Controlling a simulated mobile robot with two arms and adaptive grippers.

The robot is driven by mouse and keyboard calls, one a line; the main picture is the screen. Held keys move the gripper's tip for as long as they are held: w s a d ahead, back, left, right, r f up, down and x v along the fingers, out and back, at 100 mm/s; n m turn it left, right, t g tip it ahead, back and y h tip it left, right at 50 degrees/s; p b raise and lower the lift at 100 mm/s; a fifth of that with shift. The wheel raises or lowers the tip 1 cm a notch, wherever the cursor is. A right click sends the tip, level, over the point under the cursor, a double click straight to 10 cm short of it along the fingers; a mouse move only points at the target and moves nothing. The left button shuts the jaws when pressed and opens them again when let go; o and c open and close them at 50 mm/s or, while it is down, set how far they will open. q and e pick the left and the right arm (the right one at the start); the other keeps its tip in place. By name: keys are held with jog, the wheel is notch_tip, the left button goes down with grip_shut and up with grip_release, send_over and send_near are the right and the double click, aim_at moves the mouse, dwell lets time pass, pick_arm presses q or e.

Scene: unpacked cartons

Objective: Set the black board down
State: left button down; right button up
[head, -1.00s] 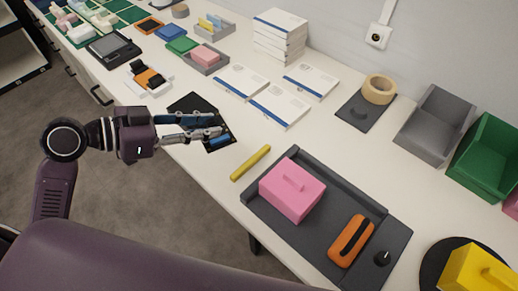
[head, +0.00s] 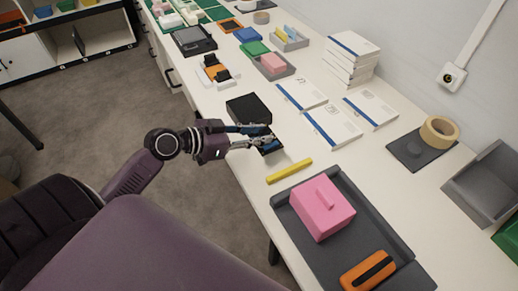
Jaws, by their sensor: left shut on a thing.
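The black board (head: 248,106) is at the table's near edge, beyond the yellow bar. My left gripper (head: 268,137) reaches in from the left and is shut on the board, its fingers covering the board's middle. A dark corner of the board shows on the near side of the fingers. I cannot tell whether the board touches the white table (head: 240,167) or is held just above it. My right gripper is not in view.
A yellow bar (head: 289,170) lies just nearer than the board. A grey tray (head: 355,197) holds a pink box (head: 322,210) and an orange item (head: 368,271). White booklets (head: 333,127) lie right of the board. An orange-and-white device (head: 215,72) lies beyond it.

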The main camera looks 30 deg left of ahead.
aim_at(258, 157)
pick_arm(q)
jog(key=shift+f, duration=3.15)
jog(key=shift+b, duration=0.3)
jog(key=shift+f, duration=0.2)
jog(key=c, duration=1.6)
grip_release()
jog(key=shift+r, duration=0.1)
jog(key=shift+r, duration=0.1)
jog(key=shift+s+a, duration=0.1)
jog(key=shift+s, duration=0.05)
jog(key=v, duration=1.1)
jog(key=shift+s+a+r, duration=0.2)
jog(key=shift+s+r, duration=0.05)
jog(key=shift+r, duration=0.05)
